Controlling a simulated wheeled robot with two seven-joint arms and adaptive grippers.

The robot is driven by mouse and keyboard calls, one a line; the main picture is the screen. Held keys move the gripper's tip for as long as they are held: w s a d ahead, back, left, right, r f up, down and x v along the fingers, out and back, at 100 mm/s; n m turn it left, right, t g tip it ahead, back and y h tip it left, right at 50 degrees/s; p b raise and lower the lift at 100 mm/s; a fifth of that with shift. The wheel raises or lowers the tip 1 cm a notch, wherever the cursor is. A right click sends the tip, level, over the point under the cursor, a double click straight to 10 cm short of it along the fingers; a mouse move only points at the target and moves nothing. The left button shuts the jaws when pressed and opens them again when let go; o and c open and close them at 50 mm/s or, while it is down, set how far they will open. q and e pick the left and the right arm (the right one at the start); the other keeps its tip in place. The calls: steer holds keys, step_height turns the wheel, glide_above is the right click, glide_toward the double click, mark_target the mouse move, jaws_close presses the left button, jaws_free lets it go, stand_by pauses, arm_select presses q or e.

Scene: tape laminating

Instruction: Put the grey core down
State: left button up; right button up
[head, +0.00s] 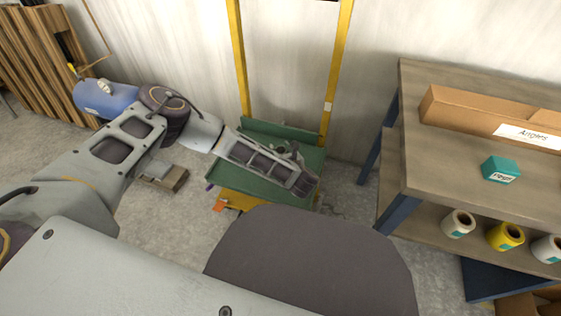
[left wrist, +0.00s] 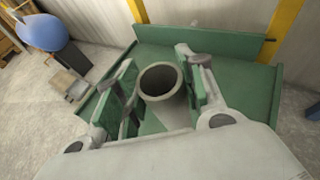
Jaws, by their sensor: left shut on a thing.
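The grey core (left wrist: 162,84) is a hollow tube, seen in the left wrist view with its round open end towards the camera. My left gripper (left wrist: 158,92) is shut on it, with one finger on each side. The core is over the green platform (left wrist: 235,100). I cannot tell whether its lower end touches the platform. In the head view my left gripper (head: 290,150) reaches over the green platform (head: 255,193), and the arm hides most of the core. My right gripper is not in view.
Yellow posts (head: 338,75) rise behind the platform against the wall. A shelf table (head: 425,155) on the right holds a cardboard box (head: 455,108) and a teal box (head: 500,170). Several rolls, one a yellow roll (head: 505,236), sit on its lower shelf. A small box (head: 165,177) lies on the floor left of the platform.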

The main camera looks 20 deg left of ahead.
arm_select(q)
steer(key=shift+f, duration=0.4)
steer(key=shift+f+b, duration=0.85)
steer(key=shift+f, duration=1.1)
steer(key=o, duration=1.1)
